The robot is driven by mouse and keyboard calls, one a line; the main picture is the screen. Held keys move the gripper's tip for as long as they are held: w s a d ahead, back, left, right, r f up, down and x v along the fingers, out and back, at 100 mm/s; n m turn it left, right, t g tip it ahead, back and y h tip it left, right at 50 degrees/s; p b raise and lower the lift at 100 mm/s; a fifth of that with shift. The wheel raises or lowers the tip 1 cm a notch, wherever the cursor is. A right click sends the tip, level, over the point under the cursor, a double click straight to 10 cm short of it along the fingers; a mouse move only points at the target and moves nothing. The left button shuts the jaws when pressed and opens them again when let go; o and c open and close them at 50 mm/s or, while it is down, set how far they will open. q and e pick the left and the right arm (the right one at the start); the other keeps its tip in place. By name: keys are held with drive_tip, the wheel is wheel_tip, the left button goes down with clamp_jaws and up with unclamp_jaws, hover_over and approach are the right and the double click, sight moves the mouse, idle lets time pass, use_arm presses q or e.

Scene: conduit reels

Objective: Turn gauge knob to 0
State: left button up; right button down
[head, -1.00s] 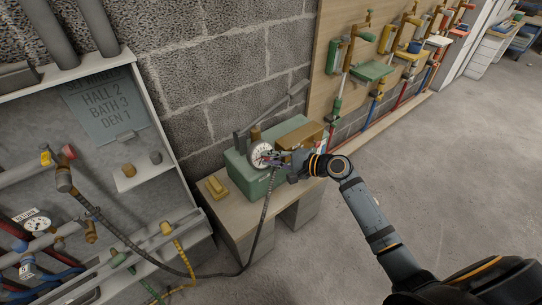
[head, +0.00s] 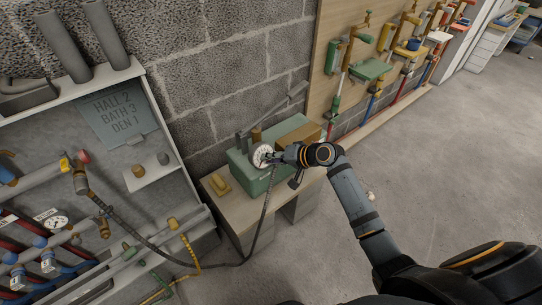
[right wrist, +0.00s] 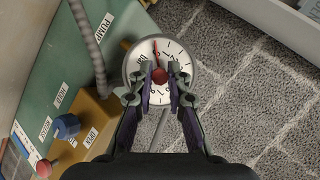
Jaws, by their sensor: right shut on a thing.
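The round white gauge (head: 262,155) is on the front of the green pump box (head: 248,178) on the bench. In the right wrist view the gauge dial (right wrist: 178,52) faces me, with a thin red needle pointing to the top of the picture. A small red knob (right wrist: 160,76) sits at the dial's middle. My right gripper (right wrist: 158,84) has its two fingers closed around this knob. In the head view the right gripper (head: 276,157) reaches the gauge from the right. Some dial figures are hidden by the fingers. My left gripper is not in view.
A black hose (head: 266,210) runs from the pump box to the pipe cabinet (head: 150,185) at left. A yellow block (head: 220,184) lies on the bench (head: 238,212). A blue knob (right wrist: 67,126) and a red knob (right wrist: 43,168) are near the gripper. The floor at right is clear.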

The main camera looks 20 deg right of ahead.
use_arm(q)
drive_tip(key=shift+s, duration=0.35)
use_arm(e)
drive_tip(key=shift+f, duration=0.1)
drive_tip(key=c, duration=1.3)
unclamp_jaws()
drive_tip(key=v, duration=1.2)
drive_tip(key=shift+a+r, duration=0.2)
